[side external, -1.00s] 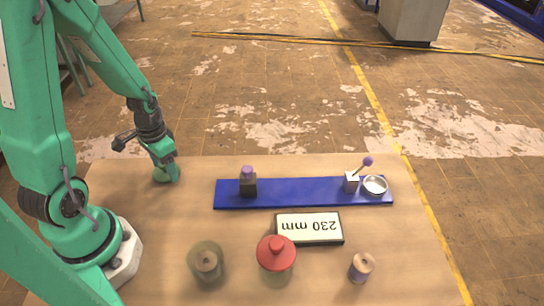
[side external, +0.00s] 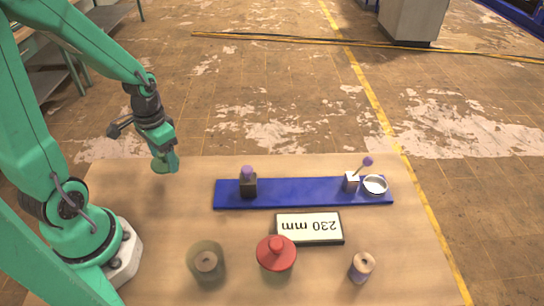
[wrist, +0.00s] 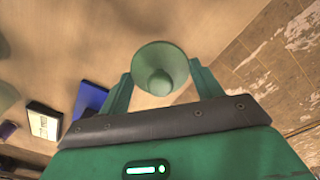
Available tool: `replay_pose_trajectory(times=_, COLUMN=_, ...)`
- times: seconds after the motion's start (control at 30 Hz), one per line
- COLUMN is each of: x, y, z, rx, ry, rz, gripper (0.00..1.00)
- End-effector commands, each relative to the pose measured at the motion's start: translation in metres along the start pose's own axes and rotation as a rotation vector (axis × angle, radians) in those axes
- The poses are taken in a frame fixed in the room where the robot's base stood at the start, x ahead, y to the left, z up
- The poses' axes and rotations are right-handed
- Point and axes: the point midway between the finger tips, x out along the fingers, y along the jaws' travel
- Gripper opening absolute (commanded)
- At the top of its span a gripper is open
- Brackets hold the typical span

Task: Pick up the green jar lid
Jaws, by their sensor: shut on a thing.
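The green jar lid (wrist: 160,66) is a round disc with a knob in the middle. In the wrist view it sits between the two fingers of my gripper (wrist: 160,88), which are shut on it. In the side view the lid (side external: 160,167) shows as a small green shape at the fingertips of my gripper (side external: 166,164). It is held above the table near its far left corner. My fingers hide part of the lid.
A blue bar (side external: 300,193) carries a dark block with a purple knob (side external: 248,183), a lever with a purple ball (side external: 352,182) and a metal ring (side external: 375,185).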

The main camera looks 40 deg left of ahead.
Motion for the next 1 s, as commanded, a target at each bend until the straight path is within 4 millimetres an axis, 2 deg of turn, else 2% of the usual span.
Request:
replay_pose_trajectory(times=0.3, x=-0.027, y=0.046, z=0.005, rx=0.006, ry=0.004, rz=0.0, gripper=0.44)
replay_pose_trajectory(times=0.5, x=-0.041, y=0.068, z=0.008, rx=0.004, ry=0.003, rz=0.0, gripper=0.44)
replay_pose_trajectory(times=0.7, x=-0.05, y=0.083, z=0.009, rx=0.003, ry=0.001, rz=0.0, gripper=0.43)
replay_pose_trajectory(times=1.0, x=-0.055, y=0.091, z=0.011, rx=0.0, ry=0.0, rz=0.0, gripper=0.43)
